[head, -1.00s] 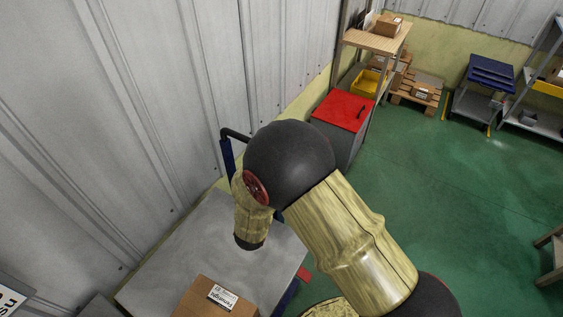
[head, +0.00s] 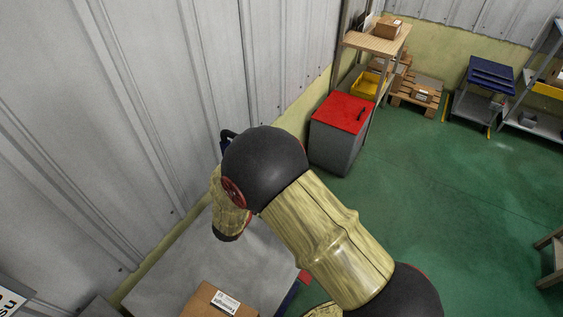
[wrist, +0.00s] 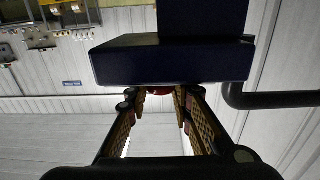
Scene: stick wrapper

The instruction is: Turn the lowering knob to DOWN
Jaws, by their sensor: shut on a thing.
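In the wrist view my gripper (wrist: 157,97) has its two fingers on either side of a small red part (wrist: 159,92), which looks like the knob, at the underside of a dark blue housing (wrist: 172,62). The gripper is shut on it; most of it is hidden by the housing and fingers. No DOWN marking can be read. In the head view my arm covers the gripper and the knob. A bit of the lift table's black handle (head: 229,133) shows behind my arm, and its grey top (head: 165,270) lies below.
A labelled cardboard box (head: 207,301) sits on the table top. The corrugated wall (head: 130,110) is close on the left. A grey bin with a red lid (head: 342,113) stands beyond my arm. Green floor (head: 440,190) on the right is clear. A black bar (wrist: 275,98) runs beside the housing.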

